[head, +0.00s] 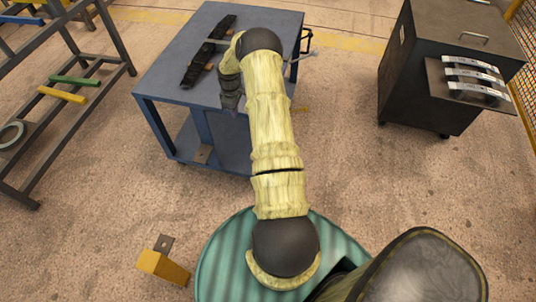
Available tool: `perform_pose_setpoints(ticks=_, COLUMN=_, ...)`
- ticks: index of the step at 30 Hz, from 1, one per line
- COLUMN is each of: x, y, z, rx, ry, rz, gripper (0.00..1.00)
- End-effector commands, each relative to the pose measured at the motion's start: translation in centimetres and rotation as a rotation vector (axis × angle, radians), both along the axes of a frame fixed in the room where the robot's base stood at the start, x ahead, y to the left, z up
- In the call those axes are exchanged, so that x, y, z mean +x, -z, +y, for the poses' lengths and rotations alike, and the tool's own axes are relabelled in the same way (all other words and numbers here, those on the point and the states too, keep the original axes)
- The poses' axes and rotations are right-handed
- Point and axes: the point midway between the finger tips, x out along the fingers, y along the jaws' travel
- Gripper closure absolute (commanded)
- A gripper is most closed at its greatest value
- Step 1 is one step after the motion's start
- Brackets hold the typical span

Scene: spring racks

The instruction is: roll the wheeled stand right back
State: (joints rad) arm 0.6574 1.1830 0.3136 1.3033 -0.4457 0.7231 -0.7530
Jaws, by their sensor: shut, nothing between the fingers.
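The wheeled stand looks to be the dark grey cabinet (425,85) at the upper right in the head view. It stands upright on small dark castors, with a bar handle (473,37) on its top and a lower front ledge carrying several pale metal strips (475,76). My gripper (230,104) is shut and empty, pointing down over the front part of the blue table (165,85). It is well to the left of the cabinet and apart from it. I cannot tell whether its tips touch the table top. The cabinet's back is hidden.
A dark leaf spring (208,52) lies on the blue table. A metal rack (100,75) with coloured bars stands at the left. A yellow block (163,267) sits on the floor at the lower left. Mesh fencing (522,40) edges the right. Floor between table and cabinet is clear.

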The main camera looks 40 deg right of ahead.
Motion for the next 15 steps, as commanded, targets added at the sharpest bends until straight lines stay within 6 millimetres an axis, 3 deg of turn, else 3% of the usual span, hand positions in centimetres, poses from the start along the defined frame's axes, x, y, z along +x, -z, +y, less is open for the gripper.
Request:
perform_pose_setpoints(ticks=7, x=-0.2, y=-1.8, z=0.3, rx=0.0, ry=0.0, rz=0.0, gripper=1.0)
perform_pose_setpoints(ticks=15, x=-0.4, y=-2.0, z=0.2, rx=-0.001, ry=0.002, rz=0.001, gripper=1.0)
